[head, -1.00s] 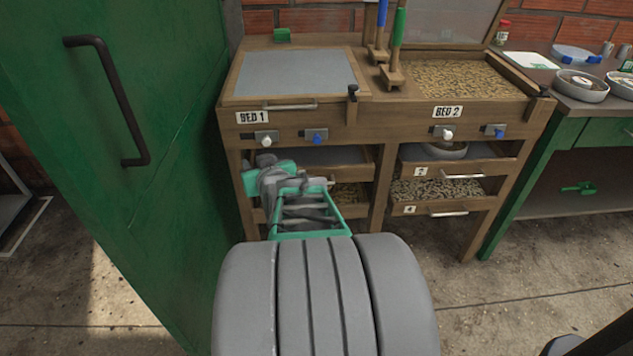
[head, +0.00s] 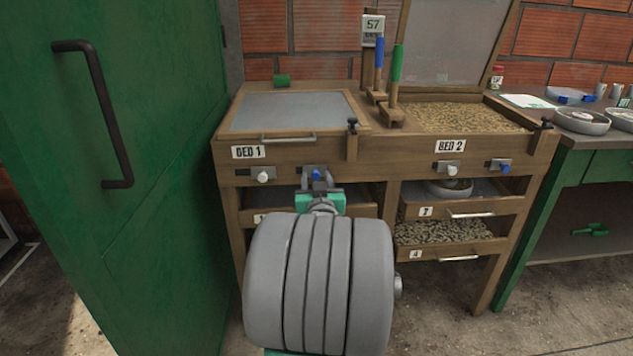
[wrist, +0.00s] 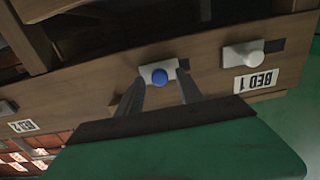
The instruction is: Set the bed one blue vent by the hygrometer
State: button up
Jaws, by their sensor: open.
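The bed one blue vent (head: 316,174) is a blue knob on a pale metal plate, on the front rail right of the BED 1 label (head: 248,152). In the wrist view, which is upside down, the blue knob (wrist: 160,77) lies between my two grey fingers. My gripper (head: 317,186) is open at the vent, with one finger on each side of the knob. I cannot tell whether the fingers touch it. The hygrometer (head: 373,28) stands behind the beds and reads 57; its smaller line is unreadable.
Bed one's white vent (head: 263,175) is just left of the blue one. Bed two has its own white (head: 452,170) and blue (head: 505,168) vents. A green door (head: 120,240) stands close on the left. Blue and green-handled tools (head: 396,65) stand between the beds.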

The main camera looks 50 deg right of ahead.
grip_shut()
dwell(0.3)
jog(key=shift+f, duration=0.1)
dwell(1.0)
